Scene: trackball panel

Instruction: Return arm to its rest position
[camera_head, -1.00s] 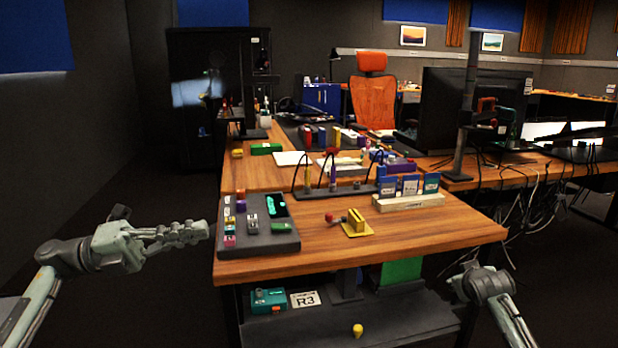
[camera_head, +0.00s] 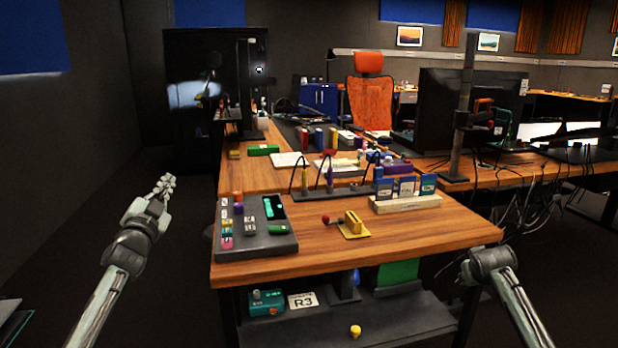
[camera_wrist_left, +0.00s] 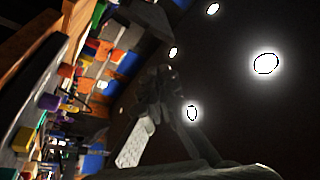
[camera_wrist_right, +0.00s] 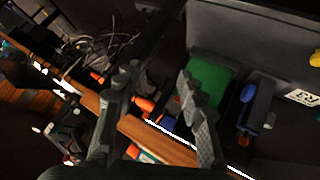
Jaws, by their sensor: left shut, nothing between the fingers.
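My left gripper (camera_head: 167,183) is off the left side of the wooden desk (camera_head: 400,240), in free air, pointing up and away. Its fingers are shut and empty. They also show in the left wrist view (camera_wrist_left: 150,120), dark against the ceiling. The grey control panel (camera_head: 283,244) lies on the desk's near left corner, to the right of the left gripper and apart from it. My right arm comes in at lower right of the head view. My right gripper (camera_wrist_right: 158,78) shows in the right wrist view with its two fingers apart and nothing between them.
A yellow block with a red-knobbed lever (camera_head: 352,224) and a card stand (camera_head: 407,204) are on the desk. A low shelf (camera_head: 390,325) holds a teal box (camera_head: 267,303). Loose cables (camera_head: 530,205) hang at right.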

